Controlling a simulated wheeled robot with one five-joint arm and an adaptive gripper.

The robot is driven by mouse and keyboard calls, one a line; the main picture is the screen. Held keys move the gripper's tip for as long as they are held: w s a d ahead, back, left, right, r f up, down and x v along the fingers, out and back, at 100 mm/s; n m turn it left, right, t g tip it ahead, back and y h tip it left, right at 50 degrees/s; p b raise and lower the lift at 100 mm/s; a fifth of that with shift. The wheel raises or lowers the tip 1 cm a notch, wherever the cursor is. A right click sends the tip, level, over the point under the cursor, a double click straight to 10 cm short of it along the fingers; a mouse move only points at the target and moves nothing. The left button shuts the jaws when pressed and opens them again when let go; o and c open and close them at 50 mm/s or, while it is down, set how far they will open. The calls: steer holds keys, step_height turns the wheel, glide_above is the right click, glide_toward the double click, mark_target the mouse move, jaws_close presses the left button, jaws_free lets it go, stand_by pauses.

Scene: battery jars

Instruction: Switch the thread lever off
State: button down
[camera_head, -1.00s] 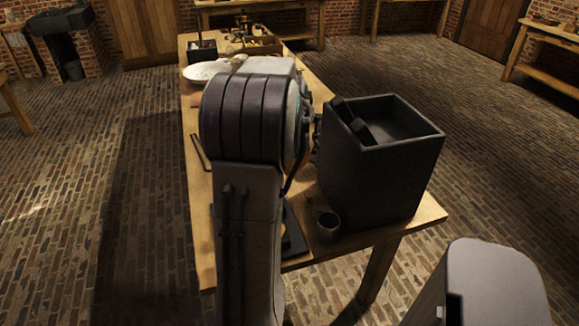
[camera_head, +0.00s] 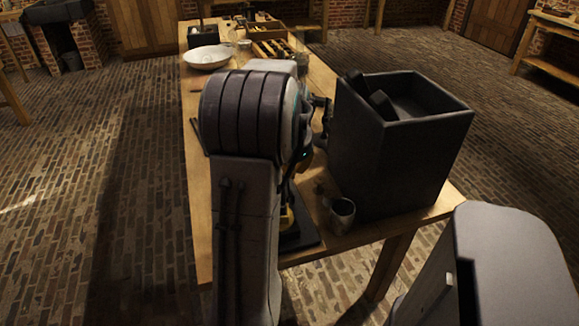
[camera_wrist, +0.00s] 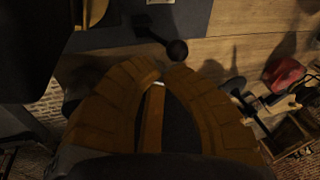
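A black lever with a round knob (camera_wrist: 177,50) shows at the top middle of the wrist view. Its arm runs up and left to a dark plate (camera_wrist: 110,35). The tips look apart from the knob, but I cannot tell the depth. In the head view, my arm hides most of the gripper and the lever. A dark flat base (camera_head: 306,236) shows beside my arm near the table's front edge. The lever's setting cannot be read.
A large dark open box (camera_head: 400,150) stands right of my arm, with a small metal cup (camera_head: 342,215) before it. A white bowl (camera_head: 208,57) and a wooden tray (camera_head: 268,32) are farther back on the table (camera_head: 203,215). The table's left strip is mostly clear.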

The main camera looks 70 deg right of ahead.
steer(key=shift+w+d+f, duration=0.1)
steer(key=shift+w+f, duration=0.1)
steer(key=shift+f, duration=0.2)
steer(key=shift+w+d+f+b, duration=0.3)
steer(key=shift+w+d+f, duration=0.1)
steer(key=shift+w+d, duration=0.15)
steer(key=shift+s+a, duration=0.15)
steer(key=shift+a, duration=0.05)
